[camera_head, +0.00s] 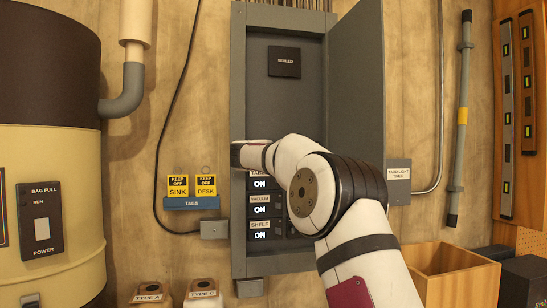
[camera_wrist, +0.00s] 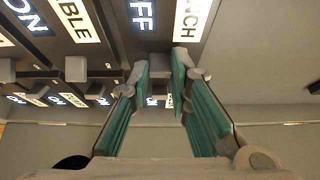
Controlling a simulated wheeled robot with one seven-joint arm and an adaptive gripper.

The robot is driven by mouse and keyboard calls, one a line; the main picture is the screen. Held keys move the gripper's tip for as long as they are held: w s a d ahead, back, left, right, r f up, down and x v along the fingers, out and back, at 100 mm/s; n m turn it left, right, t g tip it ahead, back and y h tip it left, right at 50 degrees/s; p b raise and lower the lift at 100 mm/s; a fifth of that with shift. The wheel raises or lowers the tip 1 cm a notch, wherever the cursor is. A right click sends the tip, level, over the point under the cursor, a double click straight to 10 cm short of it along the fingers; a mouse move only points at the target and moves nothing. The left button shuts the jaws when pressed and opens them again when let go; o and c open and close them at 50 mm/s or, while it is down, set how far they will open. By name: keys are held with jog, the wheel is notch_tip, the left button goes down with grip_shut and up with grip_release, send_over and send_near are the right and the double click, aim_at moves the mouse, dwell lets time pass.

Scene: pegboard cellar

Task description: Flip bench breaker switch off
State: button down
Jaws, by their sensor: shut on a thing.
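The grey breaker box (camera_head: 238,100) stands open on the wall in the head view, with my arm across its middle. My gripper (camera_wrist: 160,68) is hidden behind the arm there. In the wrist view its two green-padded fingers are closed on a dark breaker lever (camera_wrist: 159,66). Beside that lever is a partly cut label ending in "NCH" (camera_wrist: 190,22), which fits the bench switch. The lit display beside it ends in "FF" (camera_wrist: 143,14), so it reads off. The bench switch is hidden in the head view.
Lower left breakers, vacuum (camera_head: 260,199) and shelf (camera_head: 260,226), show ON. Another lever (camera_wrist: 76,68) stands left of my fingers in the wrist view. The box door (camera_head: 357,90) hangs open at right. A wooden crate (camera_head: 455,280) sits below right.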

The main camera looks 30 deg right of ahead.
jog(key=shift+f, duration=0.1)
jog(key=c, duration=1.5)
grip_release()
jog(key=v, duration=1.2)
jog(key=shift+w, duration=0.1)
